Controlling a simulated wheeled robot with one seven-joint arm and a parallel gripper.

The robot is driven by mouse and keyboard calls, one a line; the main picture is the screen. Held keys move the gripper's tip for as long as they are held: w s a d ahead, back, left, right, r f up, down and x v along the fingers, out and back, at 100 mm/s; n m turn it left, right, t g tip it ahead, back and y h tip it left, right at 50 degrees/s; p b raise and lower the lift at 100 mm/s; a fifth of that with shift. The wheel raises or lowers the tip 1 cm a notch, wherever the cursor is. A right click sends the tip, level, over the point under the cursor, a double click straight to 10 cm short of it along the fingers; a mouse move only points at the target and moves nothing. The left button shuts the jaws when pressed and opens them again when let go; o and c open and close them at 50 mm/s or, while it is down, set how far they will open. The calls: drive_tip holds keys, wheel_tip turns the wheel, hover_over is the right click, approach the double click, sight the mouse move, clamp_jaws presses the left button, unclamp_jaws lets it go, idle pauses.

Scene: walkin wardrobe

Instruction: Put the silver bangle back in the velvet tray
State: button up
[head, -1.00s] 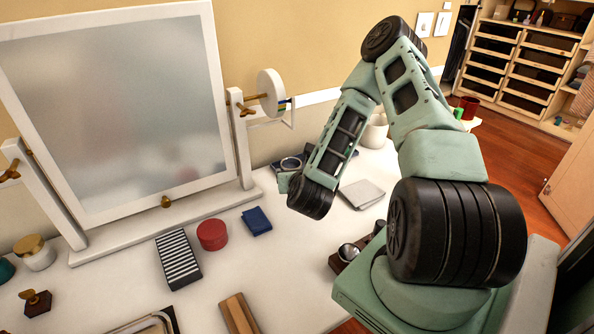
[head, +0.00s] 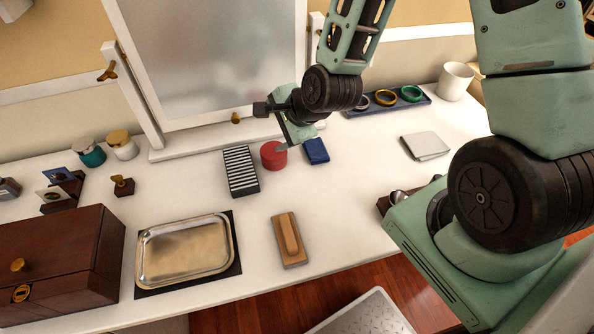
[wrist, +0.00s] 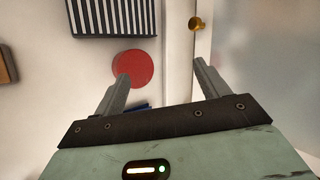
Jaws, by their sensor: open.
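The dark blue velvet tray (head: 425,102) lies at the back right of the white table, beside the mirror. A silver-grey ring (head: 362,102), which looks like the silver bangle, shows at its left end, partly close to my arm's outline. A gold ring (head: 386,97) and a green ring (head: 411,93) sit to its right in the tray. My gripper (head: 272,128) is open and empty, left of the tray, above the table in front of the mirror. In the wrist view, my fingers (wrist: 160,78) stand apart near the red round box (wrist: 133,68); neither tray nor bangle shows there.
A striped box (head: 240,171), the red round box (head: 273,154) and a blue box (head: 316,151) stand near my gripper. The mirror (head: 215,55) rises behind. A metal tray (head: 150,277), wooden brush (head: 289,240) and grey folded cloth (head: 425,146) lie on the table.

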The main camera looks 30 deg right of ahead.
drive_tip(key=s+a+r+n+g, duration=0.35)
drive_tip(key=s+a+n, duration=0.3)
drive_tip(key=n, duration=0.25)
drive_tip(key=s+r+n+g+h, duration=0.1)
drive_tip(key=s+r+n, duration=0.3)
drive_tip(key=s+n, duration=0.4)
drive_tip(key=s+a+r+n+g+h, duration=0.1)
drive_tip(key=s+r+n+g, duration=0.2)
drive_tip(key=s+r+n, duration=0.2)
drive_tip(key=s+n, duration=0.2)
drive_tip(key=s, duration=0.1)
drive_tip(key=shift+s+a+r+n, duration=0.2)
drive_tip(key=shift+s+a+n, duration=0.1)
drive_tip(key=shift+n, duration=0.1)
drive_tip(key=shift+r, duration=0.15)
